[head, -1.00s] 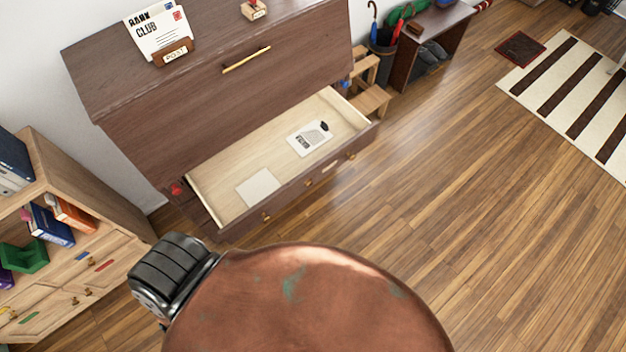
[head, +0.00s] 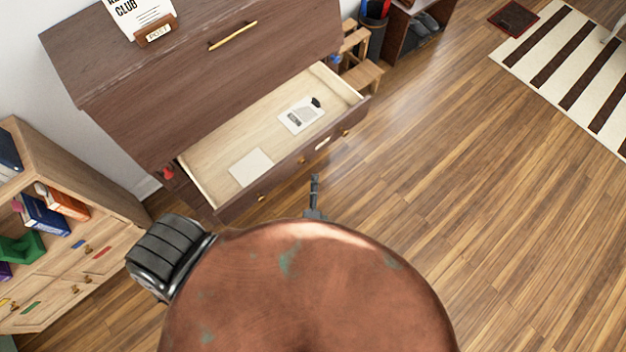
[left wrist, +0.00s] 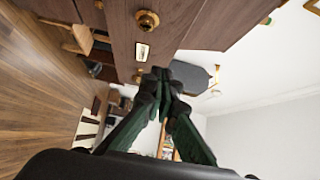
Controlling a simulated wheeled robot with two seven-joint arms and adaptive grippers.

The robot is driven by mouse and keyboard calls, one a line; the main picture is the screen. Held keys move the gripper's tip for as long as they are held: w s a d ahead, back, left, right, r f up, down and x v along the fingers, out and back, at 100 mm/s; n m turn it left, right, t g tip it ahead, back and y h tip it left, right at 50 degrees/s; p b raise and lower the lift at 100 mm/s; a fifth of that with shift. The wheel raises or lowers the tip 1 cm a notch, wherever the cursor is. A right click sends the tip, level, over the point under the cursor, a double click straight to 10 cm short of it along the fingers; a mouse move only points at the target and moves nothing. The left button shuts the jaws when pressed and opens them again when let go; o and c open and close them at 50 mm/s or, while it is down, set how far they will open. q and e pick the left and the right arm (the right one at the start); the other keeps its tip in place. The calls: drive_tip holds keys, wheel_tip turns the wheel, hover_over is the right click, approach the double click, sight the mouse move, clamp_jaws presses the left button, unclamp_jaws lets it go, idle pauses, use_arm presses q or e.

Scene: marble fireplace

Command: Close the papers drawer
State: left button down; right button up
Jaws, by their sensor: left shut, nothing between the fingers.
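The drawer (head: 283,177) stands pulled out of the dark wooden cabinet (head: 170,90). Inside it lie a blank pale sheet (head: 251,167) and a printed paper (head: 301,115) with a small dark object at its corner. Its front has brass knobs and a pale label plate (head: 322,143). My left gripper (head: 314,183) is in front of the drawer front, shut and empty. In the left wrist view its fingertips (left wrist: 162,78) are close to the wooden front, near a brass knob (left wrist: 147,20) and the label plate (left wrist: 142,52); I cannot tell whether they touch. My right gripper is not seen.
A light wooden shelf unit (head: 88,185) with books stands at the left. A small wooden step stool (head: 362,72) and a dark bench (head: 410,35) stand past the cabinet's right end. The plank floor (head: 470,200) in front and right is clear, up to a striped rug (head: 560,70).

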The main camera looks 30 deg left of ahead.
use_arm(q)
drive_tip(key=w+a, duration=0.6)
drive_tip(key=shift+w, duration=0.2)
drive_tip(key=shift+a, duration=0.15)
